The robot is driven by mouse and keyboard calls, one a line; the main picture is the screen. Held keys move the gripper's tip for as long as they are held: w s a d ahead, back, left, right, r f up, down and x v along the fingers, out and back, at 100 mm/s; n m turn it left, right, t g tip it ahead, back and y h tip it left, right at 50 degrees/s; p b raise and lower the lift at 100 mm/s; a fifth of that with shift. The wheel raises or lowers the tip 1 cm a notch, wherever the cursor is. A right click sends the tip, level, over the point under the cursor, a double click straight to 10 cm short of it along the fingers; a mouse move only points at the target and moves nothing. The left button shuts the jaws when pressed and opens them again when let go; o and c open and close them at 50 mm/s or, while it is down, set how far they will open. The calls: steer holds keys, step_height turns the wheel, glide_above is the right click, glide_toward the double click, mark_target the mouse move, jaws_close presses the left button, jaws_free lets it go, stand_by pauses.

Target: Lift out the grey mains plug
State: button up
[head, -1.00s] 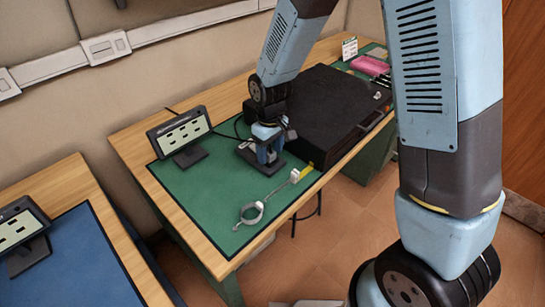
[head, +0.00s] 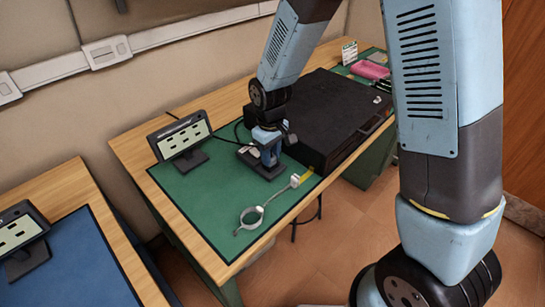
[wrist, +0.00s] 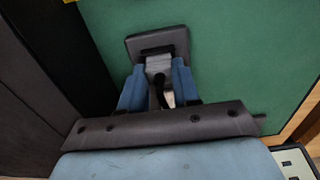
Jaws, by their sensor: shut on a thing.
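The grey mains plug (wrist: 158,66) is between my gripper's two blue fingers in the wrist view, with a black cable running from it toward the palm. My gripper (head: 270,155) is shut on it and points down at the green mat. A dark square block (wrist: 138,46) with a dark recess is directly beyond the plug; it also shows under my gripper in the head view (head: 264,172). I cannot tell how deep the plug sits in the recess.
A large black case (head: 325,108) stands right of my gripper. A pink tray (head: 371,69) is at the far end.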

step_height(320, 180, up, 3)
steer(key=shift+r, duration=0.15)
steer(key=s+d+r, duration=0.8)
steer(key=s+r, duration=0.1)
steer(key=s, duration=0.2)
steer(key=shift+s+r, duration=0.25)
steer(key=shift+s, duration=0.05)
steer(key=shift+a, duration=0.15)
